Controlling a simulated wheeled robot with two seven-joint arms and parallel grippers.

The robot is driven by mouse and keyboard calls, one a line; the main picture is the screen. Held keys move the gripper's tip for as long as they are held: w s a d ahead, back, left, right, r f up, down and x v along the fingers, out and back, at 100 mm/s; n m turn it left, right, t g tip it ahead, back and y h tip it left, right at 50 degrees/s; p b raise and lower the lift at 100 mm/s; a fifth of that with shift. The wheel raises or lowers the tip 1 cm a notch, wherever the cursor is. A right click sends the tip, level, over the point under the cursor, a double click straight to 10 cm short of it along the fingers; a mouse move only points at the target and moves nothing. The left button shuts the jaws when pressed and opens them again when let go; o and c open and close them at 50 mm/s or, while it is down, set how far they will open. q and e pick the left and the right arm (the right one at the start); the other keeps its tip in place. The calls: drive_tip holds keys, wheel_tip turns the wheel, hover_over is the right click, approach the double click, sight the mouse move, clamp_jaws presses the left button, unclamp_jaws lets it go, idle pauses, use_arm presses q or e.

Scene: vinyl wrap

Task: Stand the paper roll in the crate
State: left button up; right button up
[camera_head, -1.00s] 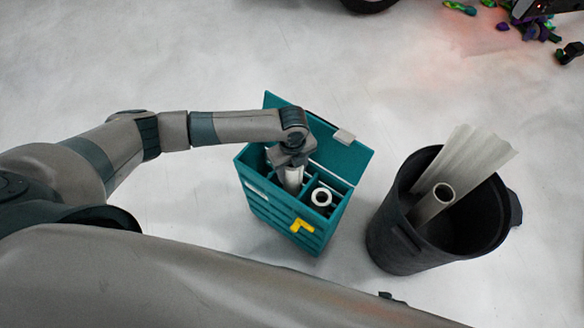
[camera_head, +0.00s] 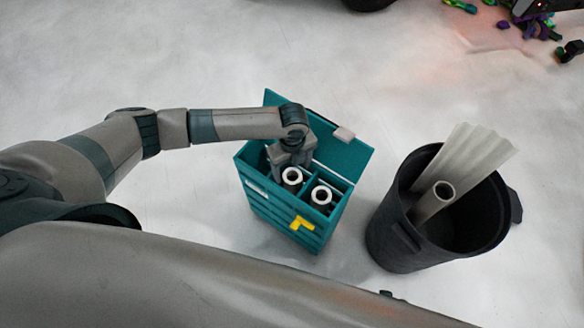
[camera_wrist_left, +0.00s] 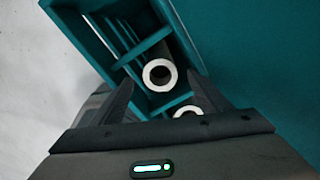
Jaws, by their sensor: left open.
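The teal crate (camera_head: 262,205) stands on the floor with its lid open and its inside split into compartments. Two pale paper rolls stand upright in it: one (camera_head: 292,176) close to my left gripper, the other (camera_head: 321,196) to its right. My left gripper (camera_head: 287,165) is over the crate, open, beside the first roll. In the left wrist view the open fingers (camera_wrist_left: 163,90) show on either side of one roll's white ring end (camera_wrist_left: 160,75). A second ring end (camera_wrist_left: 188,112) is partly hidden by the gripper body. My right gripper is not in view.
A dark bin (camera_head: 395,247) stands right of the crate, holding a tube (camera_head: 435,202) and pale pleated sheets (camera_head: 466,155). The crate's open lid (camera_head: 345,160) rises on its far side. Small coloured pieces (camera_head: 535,27) lie far right. The floor left of the crate is clear.

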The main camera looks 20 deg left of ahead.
use_arm(q)
wheel_tip(320, 180, up, 17)
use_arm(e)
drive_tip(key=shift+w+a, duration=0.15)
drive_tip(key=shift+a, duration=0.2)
use_arm(q)
drive_tip(key=shift+f, duration=0.1)
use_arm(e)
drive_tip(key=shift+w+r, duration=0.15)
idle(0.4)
